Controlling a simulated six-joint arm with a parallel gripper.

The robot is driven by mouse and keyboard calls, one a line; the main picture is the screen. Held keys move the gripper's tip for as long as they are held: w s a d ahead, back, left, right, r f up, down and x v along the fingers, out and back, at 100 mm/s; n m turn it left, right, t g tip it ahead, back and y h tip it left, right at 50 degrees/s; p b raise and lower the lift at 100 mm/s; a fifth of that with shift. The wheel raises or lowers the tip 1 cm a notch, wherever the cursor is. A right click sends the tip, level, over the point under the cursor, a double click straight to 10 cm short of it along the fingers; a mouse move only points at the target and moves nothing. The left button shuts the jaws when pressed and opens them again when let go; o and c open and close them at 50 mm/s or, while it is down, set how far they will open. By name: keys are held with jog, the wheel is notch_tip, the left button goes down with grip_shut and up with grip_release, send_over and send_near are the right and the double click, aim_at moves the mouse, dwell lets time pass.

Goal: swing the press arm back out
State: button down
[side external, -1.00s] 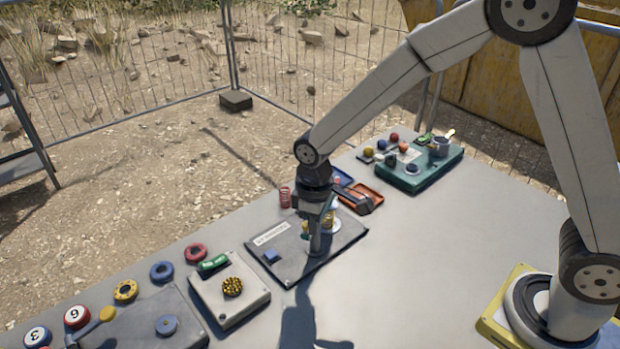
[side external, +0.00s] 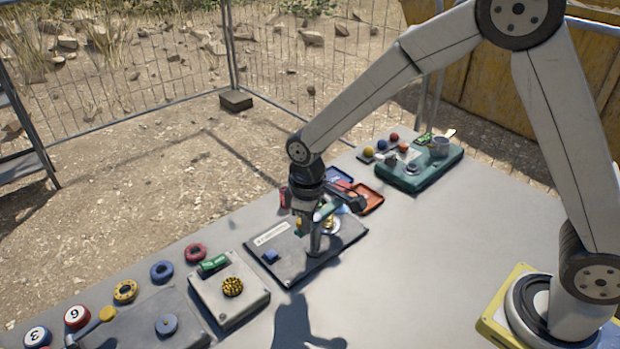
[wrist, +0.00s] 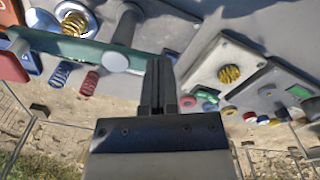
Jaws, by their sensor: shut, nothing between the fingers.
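The press arm is a teal-green bar (wrist: 72,48) on a grey post (side external: 315,238) that stands on a dark base plate (side external: 350,236). In the wrist view the bar crosses the upper left, and its right end lies close beside my fingers; I cannot tell if they touch. A gold spring (wrist: 75,20) stands on a round seat, right beside the bar's edge in that view. My gripper (wrist: 158,64) is shut and empty, pointing down close to the post. In the side view my gripper (side external: 304,214) hides part of the bar.
Red and blue springs (wrist: 90,82) and an orange tray (side external: 370,200) lie close behind. A green box (side external: 412,178) stands farther back.

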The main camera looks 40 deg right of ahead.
jog(key=shift+w+a, duration=0.15)
jog(key=shift+w, duration=0.5)
jog(key=shift+w+a, duration=0.15)
jog(key=shift+w, duration=0.45)
dwell(0.8)
jog(key=shift+s+a, duration=0.25)
jog(key=shift+s, duration=0.25)
jog(key=shift+r, duration=3.5)
jog(key=shift+s+d, duration=0.1)
